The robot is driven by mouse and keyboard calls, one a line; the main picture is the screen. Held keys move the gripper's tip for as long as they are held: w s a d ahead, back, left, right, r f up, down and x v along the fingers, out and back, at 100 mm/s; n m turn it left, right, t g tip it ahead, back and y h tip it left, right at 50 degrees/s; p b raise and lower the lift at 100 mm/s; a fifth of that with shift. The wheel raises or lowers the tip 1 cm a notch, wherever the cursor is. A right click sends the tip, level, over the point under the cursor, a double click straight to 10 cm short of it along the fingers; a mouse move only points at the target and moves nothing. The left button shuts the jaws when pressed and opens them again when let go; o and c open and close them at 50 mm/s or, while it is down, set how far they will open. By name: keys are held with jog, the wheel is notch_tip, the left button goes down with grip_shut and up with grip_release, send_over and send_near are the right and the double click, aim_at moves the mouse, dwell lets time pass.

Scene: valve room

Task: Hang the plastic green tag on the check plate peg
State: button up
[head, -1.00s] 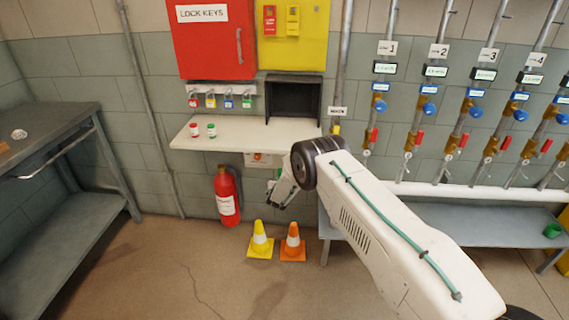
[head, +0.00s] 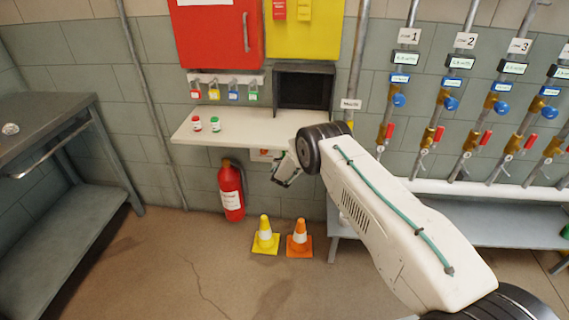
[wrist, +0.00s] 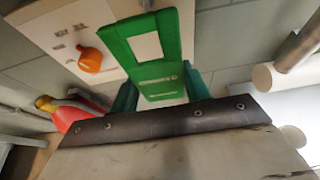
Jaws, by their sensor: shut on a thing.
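My gripper (wrist: 160,93) is shut on the green tag (wrist: 155,65), held between its teal fingers in the wrist view. The tag is flat, with a pale square and light lettering. In the head view my gripper (head: 285,172) is below the wall shelf's right part, partly hidden by my own arm. Beyond the tag, in the wrist view, is a white wall plate with dark marks (wrist: 72,30) and an orange knob (wrist: 90,59). I cannot tell whether this is the check plate, and no peg shows clearly. The plate is partly visible under the shelf in the head view (head: 262,155).
The white shelf (head: 245,128) juts out above my gripper, with two small capped containers on it. A red extinguisher (head: 231,190) stands left. Yellow (head: 265,236) and orange (head: 299,240) cones stand on the floor. Valve pipes (head: 390,125) and a grey bench (head: 470,232) are to the right.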

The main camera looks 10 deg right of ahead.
jog(key=r+x, duration=0.1)
jog(key=x, duration=0.6)
jog(key=shift+w, duration=0.55)
jog(key=shift+d, duration=0.15)
dwell(0.7)
jog(key=o, duration=1)
